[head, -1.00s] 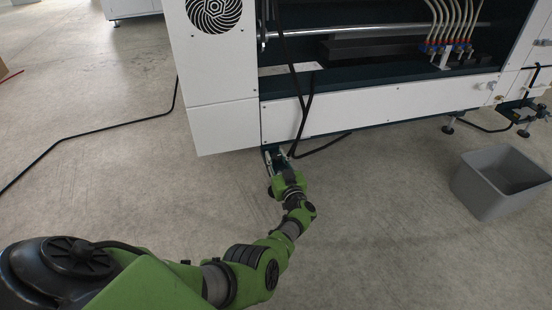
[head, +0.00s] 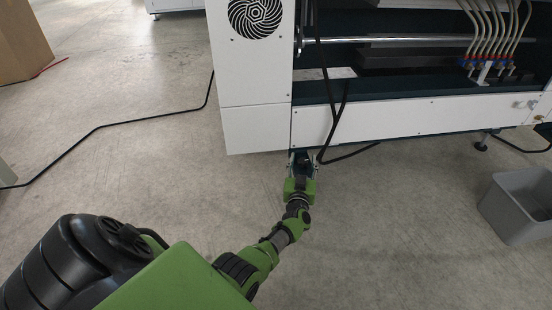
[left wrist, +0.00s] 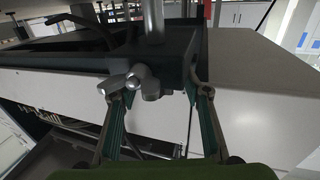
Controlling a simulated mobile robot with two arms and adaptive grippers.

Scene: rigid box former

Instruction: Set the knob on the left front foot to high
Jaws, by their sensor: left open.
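The machine's left front foot shows in the left wrist view as a dark block (left wrist: 172,62) with a metal post (left wrist: 153,20) above it in the picture. A silver lobed knob (left wrist: 144,80) sits on the block's near face. My left gripper (left wrist: 163,92) is open, one finger on each side of the knob. The knob lies nearer the left fingertip; I cannot tell whether they touch. In the head view my left gripper (head: 303,160) is under the machine's (head: 253,128) lower front edge and hides most of the foot. My right gripper is not in view.
A grey bin (head: 515,205) stands on the floor at the right. A black cable (head: 120,124) runs across the floor at the left, and another cable (head: 335,105) hangs down the machine's front near my gripper. A cardboard box (head: 25,40) stands far left. The middle floor is clear.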

